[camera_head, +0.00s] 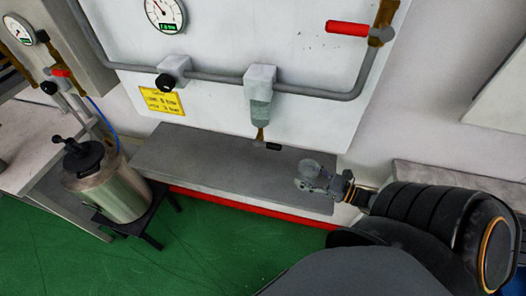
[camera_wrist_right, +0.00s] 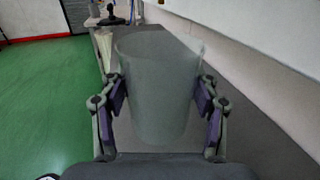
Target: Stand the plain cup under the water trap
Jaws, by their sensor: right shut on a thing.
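My right gripper (camera_head: 322,184) is shut on a plain, greyish translucent cup (camera_head: 310,170), above the right part of a grey bench (camera_head: 215,168). In the right wrist view the cup (camera_wrist_right: 158,85) stands upright between the two purple-padded fingers, its rim up. The water trap (camera_head: 260,95) is a grey-capped bowl on the pipe of the white panel, with a brownish drain and black-handled tap (camera_head: 267,145) below. The cup is to the right of this drain and nearer to me, not beneath it. My left gripper is out of view.
A steel canister (camera_head: 108,187) with a black top stands on a dark stool at left. A red-handled valve (camera_head: 348,29) sits high at right. Green floor lies in front.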

